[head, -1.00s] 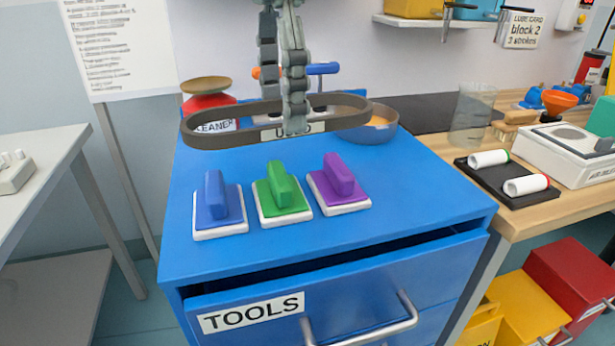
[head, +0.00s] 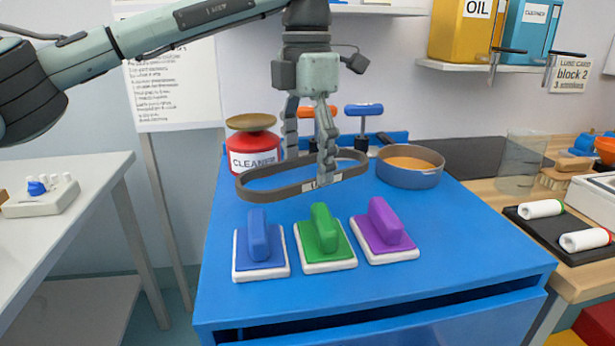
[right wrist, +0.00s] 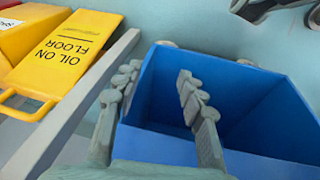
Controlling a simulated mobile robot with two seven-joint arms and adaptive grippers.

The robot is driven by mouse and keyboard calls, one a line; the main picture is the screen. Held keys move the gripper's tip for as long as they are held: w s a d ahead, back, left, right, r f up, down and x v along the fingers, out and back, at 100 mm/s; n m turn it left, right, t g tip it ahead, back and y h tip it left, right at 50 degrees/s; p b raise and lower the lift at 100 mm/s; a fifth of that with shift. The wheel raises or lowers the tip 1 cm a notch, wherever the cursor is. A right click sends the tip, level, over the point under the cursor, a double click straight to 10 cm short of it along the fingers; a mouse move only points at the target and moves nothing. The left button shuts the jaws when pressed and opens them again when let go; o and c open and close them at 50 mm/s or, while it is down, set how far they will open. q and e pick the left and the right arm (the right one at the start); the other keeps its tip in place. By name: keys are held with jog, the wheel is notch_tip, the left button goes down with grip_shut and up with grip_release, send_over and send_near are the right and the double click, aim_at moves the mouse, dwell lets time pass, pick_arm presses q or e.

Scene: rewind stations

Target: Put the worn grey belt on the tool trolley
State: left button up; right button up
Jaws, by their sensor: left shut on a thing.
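The worn grey belt (head: 262,192) is a dark grey oval loop with a small pale label.
Blue (head: 259,245), green (head: 322,238) and purple (head: 384,230) handled pads line the trolley's front. A red cleaner can (head: 253,160), a grey bowl (head: 411,179) and T-handled tools stand behind. A yellow floor sign (right wrist: 70,50) shows in the right wrist view.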

aim_at(307, 200)
pick_arm(q)
jog(key=shift+f, duration=2.05)
jog(key=shift+f, duration=0.1)
jog(key=o, duration=1.2)
jog(key=shift+c, duration=0.2)
notch_tip(307, 200, up, 12)
